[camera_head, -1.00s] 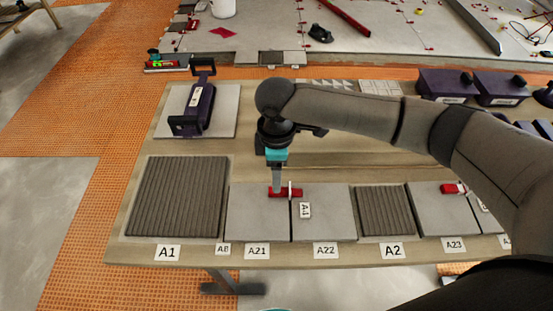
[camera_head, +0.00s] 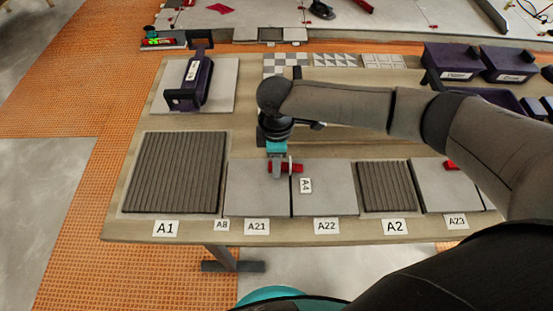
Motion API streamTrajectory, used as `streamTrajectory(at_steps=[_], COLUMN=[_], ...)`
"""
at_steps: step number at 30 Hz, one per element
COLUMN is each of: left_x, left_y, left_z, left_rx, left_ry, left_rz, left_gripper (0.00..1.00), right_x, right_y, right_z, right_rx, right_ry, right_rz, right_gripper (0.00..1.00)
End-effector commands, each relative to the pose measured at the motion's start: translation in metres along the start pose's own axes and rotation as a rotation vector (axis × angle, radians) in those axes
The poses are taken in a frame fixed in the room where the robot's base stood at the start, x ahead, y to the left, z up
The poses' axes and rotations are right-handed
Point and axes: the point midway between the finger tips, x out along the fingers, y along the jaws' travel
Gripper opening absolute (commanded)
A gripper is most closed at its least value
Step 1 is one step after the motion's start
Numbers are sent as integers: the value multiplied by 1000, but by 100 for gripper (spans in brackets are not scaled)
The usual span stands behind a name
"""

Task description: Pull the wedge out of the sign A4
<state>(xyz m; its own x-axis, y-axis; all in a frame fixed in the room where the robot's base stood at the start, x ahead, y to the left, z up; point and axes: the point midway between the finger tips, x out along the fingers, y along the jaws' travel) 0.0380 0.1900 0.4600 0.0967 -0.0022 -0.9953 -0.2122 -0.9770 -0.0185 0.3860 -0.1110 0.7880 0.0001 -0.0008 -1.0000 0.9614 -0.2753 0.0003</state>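The sign A4 (camera_head: 306,185) is a small white tag on the right-hand grey tile, beside the joint between the tiles labelled A21 and A22. A red wedge (camera_head: 297,168) lies across that joint just above the tag, with a thin pale upright clip at its middle. My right gripper (camera_head: 277,175) points down at the left part of the wedge, and its grey fingers cover some of it. Whether the fingers are closed on the wedge cannot be made out. My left gripper is not in view.
Grey tiles and ribbed dark tiles line the front of the wooden table (camera_head: 200,232). Another red wedge (camera_head: 451,165) is at the right, partly behind my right arm. A purple handled tool (camera_head: 196,85) sits on a tile at back left. Purple boxes (camera_head: 455,62) stand at back right.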

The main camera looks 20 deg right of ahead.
Motion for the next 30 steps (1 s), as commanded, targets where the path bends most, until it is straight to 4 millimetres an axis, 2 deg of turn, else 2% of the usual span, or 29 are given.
streamTrajectory(at_steps=[2, 10, 17, 18, 24, 30], left_x=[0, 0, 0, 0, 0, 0], left_y=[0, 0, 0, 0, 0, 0], left_z=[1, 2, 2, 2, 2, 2], left_rx=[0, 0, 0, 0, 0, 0], left_ry=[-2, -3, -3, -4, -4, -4], left_rz=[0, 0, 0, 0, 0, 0], left_gripper=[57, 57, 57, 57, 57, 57], right_x=[0, 0, 0, 0, 0, 0], right_y=[0, 0, 0, 0, 0, 0], right_z=[0, 0, 0, 0, 0, 0], right_rx=[0, 0, 0, 0, 0, 1], right_ry=[0, 0, 0, 0, 0, 0], right_rz=[0, 0, 0, 0, 0, 0], right_gripper=[31, 1, 0, 22, 0, 0])
